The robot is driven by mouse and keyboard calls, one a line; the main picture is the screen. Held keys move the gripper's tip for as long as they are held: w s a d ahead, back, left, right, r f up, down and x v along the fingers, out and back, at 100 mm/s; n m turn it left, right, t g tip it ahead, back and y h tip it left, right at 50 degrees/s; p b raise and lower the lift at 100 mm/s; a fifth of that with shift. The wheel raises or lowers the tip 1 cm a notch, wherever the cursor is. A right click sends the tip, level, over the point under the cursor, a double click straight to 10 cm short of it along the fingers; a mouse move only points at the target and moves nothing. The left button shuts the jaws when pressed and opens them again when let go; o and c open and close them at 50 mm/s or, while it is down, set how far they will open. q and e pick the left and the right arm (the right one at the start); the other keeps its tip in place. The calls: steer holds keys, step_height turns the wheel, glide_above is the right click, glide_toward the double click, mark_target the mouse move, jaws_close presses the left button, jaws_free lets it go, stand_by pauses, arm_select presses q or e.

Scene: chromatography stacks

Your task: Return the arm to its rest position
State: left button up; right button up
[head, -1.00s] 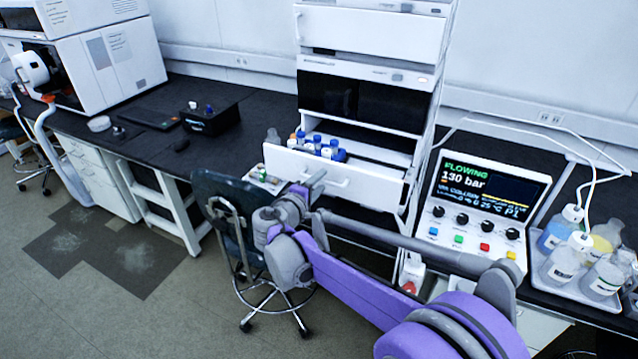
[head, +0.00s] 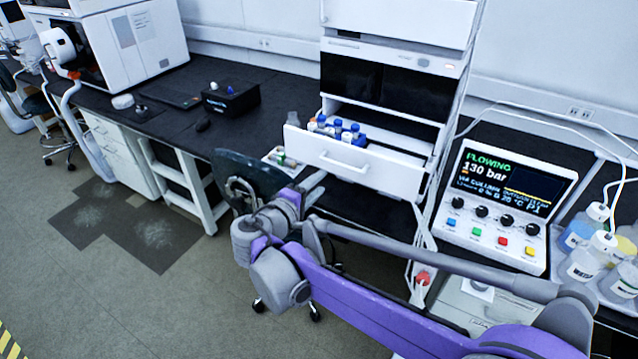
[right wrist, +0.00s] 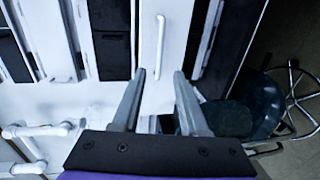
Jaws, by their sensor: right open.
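My right arm, purple and grey, reaches in from the lower right of the head view. Its gripper (head: 316,182) is in front of and below the open white drawer (head: 340,157), apart from it as far as I can see. In the right wrist view the gripper (right wrist: 160,75) shows two grey fingers standing apart with nothing between them. White cabinet fronts and a drawer handle lie beyond the fingertips. My left gripper is in neither view.
The drawer holds several blue-capped bottles (head: 338,130). A dark chair (head: 250,172) stands close to the gripper. The pump panel (head: 505,205) reads FLOWING, 130 bar. Solvent bottles stand at the far right. Floor (head: 120,300) at lower left is open.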

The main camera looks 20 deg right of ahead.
steer(key=s+d+f+m+g+y+p, duration=0.1)
steer(key=s+d+f+m+g+y, duration=0.2)
steer(key=s, duration=0.5)
steer(key=s+d+f+m+g+y+p, duration=0.1)
steer(key=s+d+f+y, duration=0.15)
steer(key=s+f, duration=0.4)
steer(key=s+a+f+m+y, duration=0.2)
steer(key=s+a+y, duration=0.1)
steer(key=s, duration=0.3)
steer(key=s+a+f+m+y+p, duration=0.1)
steer(key=s+a+f+m+y, duration=0.1)
steer(key=s, duration=0.4)
steer(key=shift+a+f+g+y, duration=0.15)
steer(key=shift+a+g+y, duration=0.4)
steer(key=shift+a, duration=0.55)
